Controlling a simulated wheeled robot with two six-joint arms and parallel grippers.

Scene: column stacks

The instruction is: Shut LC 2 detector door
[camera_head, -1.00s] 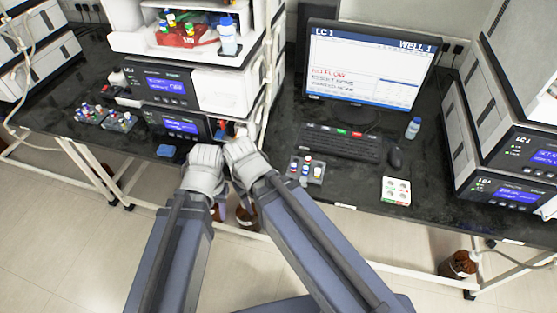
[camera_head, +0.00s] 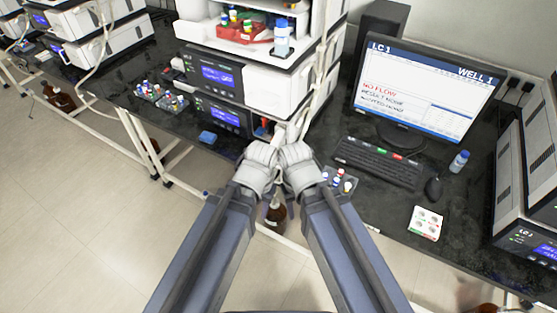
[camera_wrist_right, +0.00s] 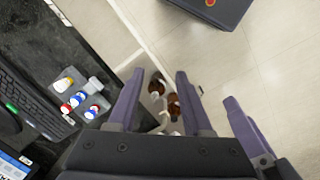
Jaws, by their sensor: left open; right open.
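A stack of white instrument modules (camera_head: 275,85) stands at upper centre in the head view, with two dark fronts and blue displays (camera_head: 217,77). Its label is too small to read, so I cannot tell whether it is LC 2. I cannot make out a detector door or its state. My left gripper (camera_head: 258,150) and right gripper (camera_head: 295,150) are side by side in front of the bench's front edge, below the stack. Both are open and apart from the stack. In the right wrist view my right gripper (camera_wrist_right: 158,75) has empty space between its fingers.
The black bench (camera_head: 340,215) holds a monitor (camera_head: 425,90), a keyboard (camera_head: 378,162), a mouse (camera_head: 433,188) and a vial rack (camera_wrist_right: 80,95). A stack at the right edge is marked LC 1 (camera_head: 522,240). Brown bottles (camera_head: 275,217) stand below the bench.

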